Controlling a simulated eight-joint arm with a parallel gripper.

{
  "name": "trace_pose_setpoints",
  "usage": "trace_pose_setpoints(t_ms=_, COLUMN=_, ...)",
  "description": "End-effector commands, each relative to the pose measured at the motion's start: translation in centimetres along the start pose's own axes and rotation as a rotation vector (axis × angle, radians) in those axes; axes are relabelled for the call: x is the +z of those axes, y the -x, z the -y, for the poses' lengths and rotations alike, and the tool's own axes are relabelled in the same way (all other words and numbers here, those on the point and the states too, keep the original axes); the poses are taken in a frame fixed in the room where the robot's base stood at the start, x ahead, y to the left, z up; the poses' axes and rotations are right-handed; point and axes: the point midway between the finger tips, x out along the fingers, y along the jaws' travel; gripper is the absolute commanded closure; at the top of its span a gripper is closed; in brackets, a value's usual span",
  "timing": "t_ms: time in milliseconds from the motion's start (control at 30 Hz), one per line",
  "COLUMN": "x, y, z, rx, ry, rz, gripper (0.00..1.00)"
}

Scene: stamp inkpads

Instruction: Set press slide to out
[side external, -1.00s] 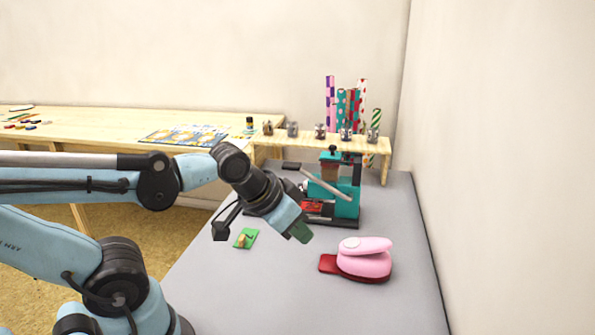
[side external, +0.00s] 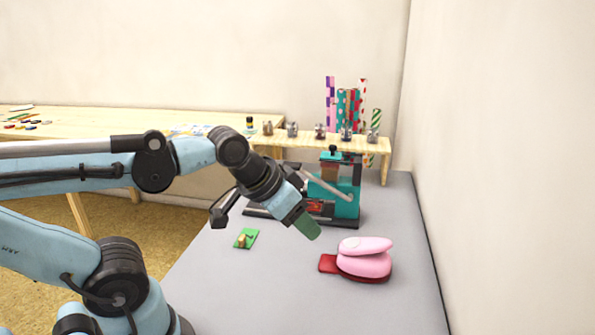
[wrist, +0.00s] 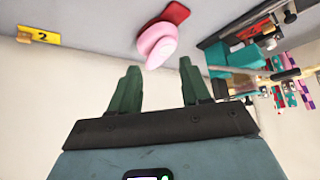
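The teal press (side external: 342,196) stands on the grey table near the back, with a black base and a slanted metal lever. Its slide, a dark tray with a red part (side external: 314,207), sits low at the front, partly hidden by my arm. In the wrist view the press (wrist: 244,57) is at the upper right. My gripper (side external: 312,232) is in front of the press, above the table, tilted down to the right. In the wrist view its two green fingers (wrist: 158,92) are spread apart with nothing between them.
A pink punch (side external: 364,258) on a red base lies to the right of my gripper. A small green card (side external: 246,238) with a tan piece lies at left. A wooden shelf (side external: 290,140) with jars and patterned rolls stands behind. The front of the grey table (side external: 285,300) is clear.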

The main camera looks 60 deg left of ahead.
Motion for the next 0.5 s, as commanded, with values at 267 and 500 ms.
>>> trace_pose_setpoints(t_ms=267, x=-2.8, y=3.8, z=0.1, rx=-0.002, ry=-0.004, rz=0.003, gripper=0.50)
trace_pose_setpoints(t_ms=500, x=-5.8, y=4.2, z=2.2, rx=-0.032, ry=-0.138, rz=0.073, gripper=0.50)
